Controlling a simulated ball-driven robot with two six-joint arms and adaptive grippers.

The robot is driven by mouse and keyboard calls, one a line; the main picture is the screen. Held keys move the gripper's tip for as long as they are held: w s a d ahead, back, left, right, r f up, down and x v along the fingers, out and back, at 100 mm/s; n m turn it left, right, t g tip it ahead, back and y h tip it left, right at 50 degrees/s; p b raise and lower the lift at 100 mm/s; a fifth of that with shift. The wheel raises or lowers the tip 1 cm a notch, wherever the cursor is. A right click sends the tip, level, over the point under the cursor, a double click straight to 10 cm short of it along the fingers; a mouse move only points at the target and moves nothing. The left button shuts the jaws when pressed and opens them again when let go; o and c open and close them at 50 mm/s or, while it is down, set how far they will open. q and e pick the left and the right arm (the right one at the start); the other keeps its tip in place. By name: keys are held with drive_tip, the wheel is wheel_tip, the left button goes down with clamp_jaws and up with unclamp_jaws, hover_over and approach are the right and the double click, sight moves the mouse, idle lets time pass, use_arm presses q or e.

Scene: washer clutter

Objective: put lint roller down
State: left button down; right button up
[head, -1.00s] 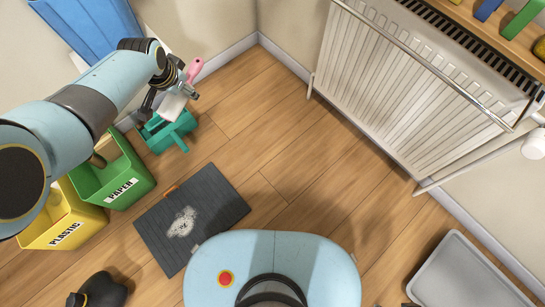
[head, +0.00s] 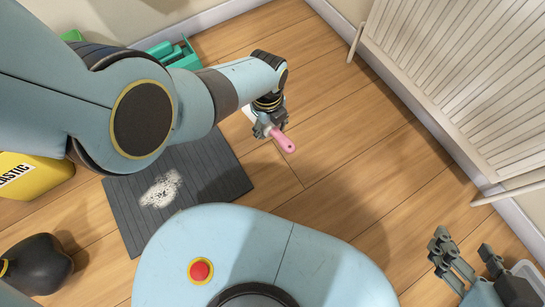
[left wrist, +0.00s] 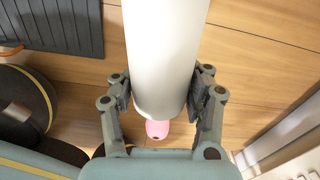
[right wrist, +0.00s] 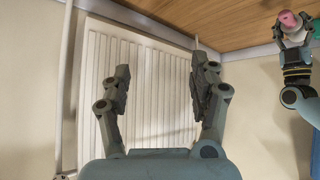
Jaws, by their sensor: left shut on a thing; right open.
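The lint roller has a pink handle (head: 284,143) and a white roll, which shows large in the left wrist view (left wrist: 163,50). My left gripper (head: 268,128) is shut on the white roll and holds it above the wooden floor. The pink handle points to the lower right in the head view and shows below the roll in the left wrist view (left wrist: 157,129). My right gripper (head: 462,262) is open and empty at the lower right of the head view. In the right wrist view its fingers (right wrist: 163,90) stand apart in front of the radiator.
A dark grey mat (head: 215,180) with a pale patch lies on the floor left of the left gripper. A yellow plastic bin (head: 30,175) and teal object (head: 180,55) stand left. The radiator (head: 460,80) lines the right wall. Floor between is clear.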

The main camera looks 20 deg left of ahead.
use_arm(q)
drive_tip(key=f, duration=0.1)
drive_tip(key=f+m, duration=0.1)
drive_tip(key=s+b, duration=0.1)
drive_tip(key=shift+d+f, duration=0.4)
drive_tip(key=shift+r+m, duration=0.1)
drive_tip(key=shift+m, duration=0.2)
use_arm(e)
drive_tip(key=shift+w+a+r+t, duration=0.15)
drive_tip(key=shift+w+r, duration=0.2)
drive_tip(key=shift+r, duration=0.15)
drive_tip(key=shift+w+a+r+t, duration=0.1)
drive_tip(key=shift+w+r+t, duration=0.05)
drive_tip(key=shift+w+r, duration=0.3)
drive_tip(key=shift+s, duration=0.1)
